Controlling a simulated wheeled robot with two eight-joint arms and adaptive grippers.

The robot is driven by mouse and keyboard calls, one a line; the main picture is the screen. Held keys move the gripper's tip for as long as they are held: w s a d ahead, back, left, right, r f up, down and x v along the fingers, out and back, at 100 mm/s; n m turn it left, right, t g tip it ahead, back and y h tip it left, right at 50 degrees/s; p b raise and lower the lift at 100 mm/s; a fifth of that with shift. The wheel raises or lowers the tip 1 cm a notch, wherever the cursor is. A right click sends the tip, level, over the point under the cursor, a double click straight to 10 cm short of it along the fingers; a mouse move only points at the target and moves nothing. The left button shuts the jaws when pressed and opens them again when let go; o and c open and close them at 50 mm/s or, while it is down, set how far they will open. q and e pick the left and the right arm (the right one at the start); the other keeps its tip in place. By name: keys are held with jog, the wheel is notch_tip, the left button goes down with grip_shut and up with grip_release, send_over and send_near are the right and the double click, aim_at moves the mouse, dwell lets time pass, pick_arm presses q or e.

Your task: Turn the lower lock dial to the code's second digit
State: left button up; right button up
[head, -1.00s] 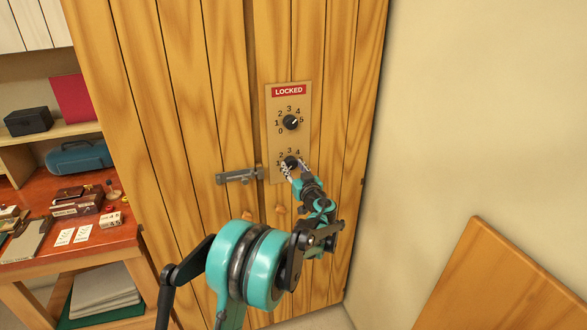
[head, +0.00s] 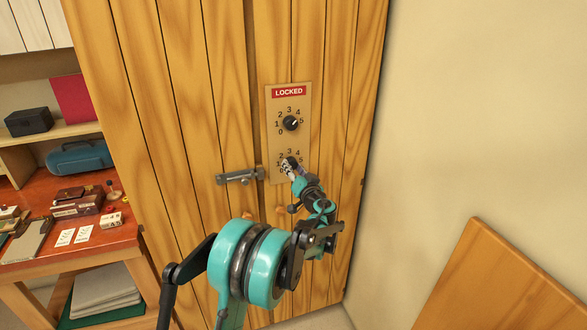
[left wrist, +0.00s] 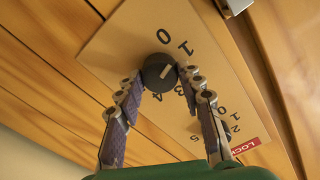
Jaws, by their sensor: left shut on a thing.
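The lock plate (head: 304,135) is fixed upright on the wooden cabinet door, with a red LOCKED sign (head: 289,92) on top. The lower lock dial, a dark round knob (left wrist: 158,72), sits between my left fingers in the left wrist view. Its white mark points up and right there, toward the 1 to 2 side; the exact digit is unclear. My right gripper is out of view.
A grey latch (head: 240,176) crosses the door gap left of the plate. A wooden panel (head: 510,285) stands at lower right.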

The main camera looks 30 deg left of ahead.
pick_arm(q)
jog(key=m, duration=0.5)
jog(key=shift+m, duration=0.3)
jog(key=m, duration=0.9)
jog(key=shift+m+p, duration=0.35)
jog(key=shift+m, duration=0.05)
jog(key=m, duration=0.4)
jog(key=shift+m, duration=0.3)
jog(key=m, duration=0.4)
jog(key=shift+m, duration=0.3)
jog(key=m, duration=0.9)
jog(key=shift+m, duration=0.4)
jog(key=m, duration=0.4)
jog(key=shift+m, duration=0.4)
